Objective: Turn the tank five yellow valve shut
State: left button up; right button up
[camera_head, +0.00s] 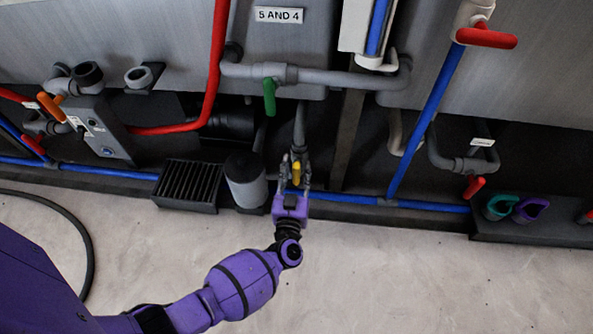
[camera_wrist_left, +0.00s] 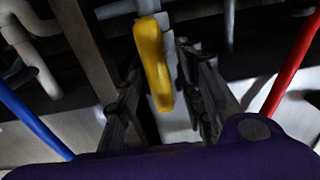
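The yellow valve handle (camera_head: 296,172) sits on a grey vertical pipe (camera_head: 299,125) below the tank labelled "5 AND 4" (camera_head: 279,15). In the left wrist view the yellow handle (camera_wrist_left: 153,62) stands between the two fingers, with a visible gap on each side. My left gripper (camera_head: 295,178) is open around the handle and not closed on it; it also shows in the left wrist view (camera_wrist_left: 165,90). The lower end of the handle is partly hidden by the fingers in the head view. My right gripper is in neither view.
A green valve handle (camera_head: 269,97) hangs to the upper left of the gripper. A grey canister (camera_head: 246,182) and a black slatted box (camera_head: 188,184) stand just left. Blue pipe (camera_head: 345,199) runs low behind; a red pipe (camera_head: 217,60) comes down at left. The floor in front is clear.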

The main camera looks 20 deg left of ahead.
pick_arm(q)
jog(key=c, duration=0.8)
grip_shut()
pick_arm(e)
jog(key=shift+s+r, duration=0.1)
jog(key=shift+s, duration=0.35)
